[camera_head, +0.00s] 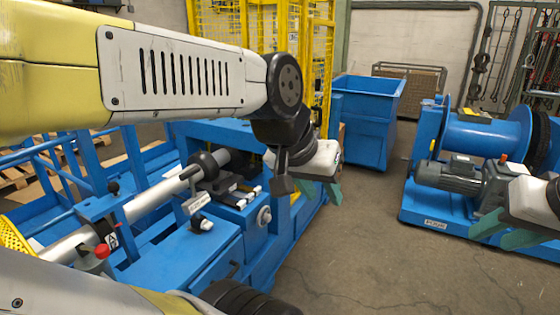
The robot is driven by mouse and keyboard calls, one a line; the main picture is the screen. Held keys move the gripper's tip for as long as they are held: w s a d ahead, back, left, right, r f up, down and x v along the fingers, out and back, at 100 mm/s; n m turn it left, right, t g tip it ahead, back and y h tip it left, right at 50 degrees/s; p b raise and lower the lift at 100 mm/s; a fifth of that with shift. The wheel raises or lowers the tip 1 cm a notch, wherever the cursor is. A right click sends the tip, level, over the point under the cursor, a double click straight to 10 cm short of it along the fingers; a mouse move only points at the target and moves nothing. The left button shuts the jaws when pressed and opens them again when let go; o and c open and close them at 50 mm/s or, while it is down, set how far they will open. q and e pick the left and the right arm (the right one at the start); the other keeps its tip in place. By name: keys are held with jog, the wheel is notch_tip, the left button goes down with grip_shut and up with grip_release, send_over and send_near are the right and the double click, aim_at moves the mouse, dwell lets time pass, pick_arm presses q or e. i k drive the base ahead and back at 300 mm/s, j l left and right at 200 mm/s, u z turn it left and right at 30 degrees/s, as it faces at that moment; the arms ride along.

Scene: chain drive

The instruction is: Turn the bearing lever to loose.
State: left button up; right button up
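A blue machine (190,255) carries a long grey shaft (135,210) and a black round part (204,165) near its bearing. A red knob (102,251) sits further left by another label. I cannot tell which of these is the bearing lever, and the label text is too small to read. My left gripper (321,191) is to the right of the machine's bearing, apart from the levers, teal fingers apart and empty. My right gripper (507,232) is far right, fingers apart and empty.
A blue winch stand with a drum (475,137) and grey motor (447,175) stands right, partly behind my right gripper. A blue bin (363,122) and yellow mesh fence (221,24) are behind. The floor (370,250) between is clear. My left arm hides part of the machine.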

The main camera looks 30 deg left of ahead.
aim_at(215, 184)
jog(key=i+u, duration=0.4)
jog(key=i+l+u, duration=0.15)
jog(key=i+u, duration=0.25)
jog(key=i+j+u, duration=0.1)
jog(key=u, duration=0.4)
jog(key=i+u, duration=0.35)
jog(key=u, duration=0.15)
jog(key=i+u, duration=0.25)
jog(key=u, duration=0.2)
jog(key=i+l+u, duration=0.2)
jog(key=u, duration=0.3)
